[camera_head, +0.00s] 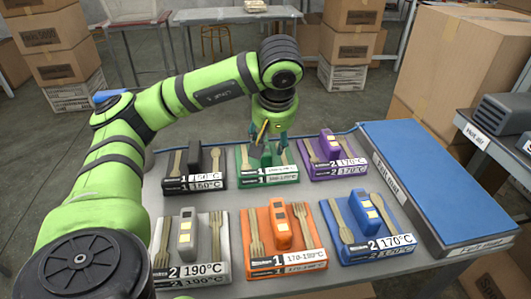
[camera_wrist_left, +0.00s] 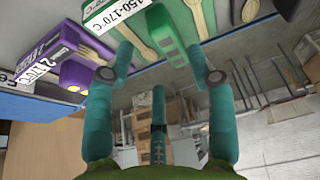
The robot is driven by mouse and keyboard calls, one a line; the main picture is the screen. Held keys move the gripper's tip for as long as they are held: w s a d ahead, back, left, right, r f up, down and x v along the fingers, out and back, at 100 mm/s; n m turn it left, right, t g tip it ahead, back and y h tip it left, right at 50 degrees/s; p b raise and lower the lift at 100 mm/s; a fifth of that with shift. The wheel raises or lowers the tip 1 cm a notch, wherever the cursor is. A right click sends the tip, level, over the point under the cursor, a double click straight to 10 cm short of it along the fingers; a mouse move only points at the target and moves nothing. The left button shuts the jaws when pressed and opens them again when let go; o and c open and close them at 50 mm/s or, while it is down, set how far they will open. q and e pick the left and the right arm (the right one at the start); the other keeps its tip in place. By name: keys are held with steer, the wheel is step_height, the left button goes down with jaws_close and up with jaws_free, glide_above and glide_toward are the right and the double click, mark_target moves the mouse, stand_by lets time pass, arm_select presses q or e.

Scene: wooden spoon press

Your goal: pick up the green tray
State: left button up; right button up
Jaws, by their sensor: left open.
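The green tray (camera_head: 241,160) stands in the middle of the back row on the table, with a white temperature label on its front. My left gripper (camera_head: 268,144) points down at it from above, open, with its fingers around the tray's raised middle block. In the left wrist view, the two teal fingers (camera_wrist_left: 160,50) lie on either side of the green block (camera_wrist_left: 165,32). Wooden cutlery (camera_wrist_left: 198,18) lies beside the block. I cannot tell whether the fingers touch the block. My right gripper is in neither view.
A black tray (camera_head: 194,168) stands left of the green one and a purple tray (camera_head: 330,157) stands close on the right. Grey (camera_head: 187,237), orange (camera_head: 280,236) and blue (camera_head: 362,227) trays form the front row. A blue-topped slab (camera_head: 430,180) lies at the right.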

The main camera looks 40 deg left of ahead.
mark_target(268, 150)
arm_select(q)
steer(key=x, duration=0.7)
steer(key=shift+w+a+f+b, duration=0.1)
steer(key=shift+w+a+b, duration=0.05)
steer(key=shift+a+b, duration=0.15)
steer(key=shift+d, duration=0.1)
steer(key=shift+c, duration=0.4)
jaws_close()
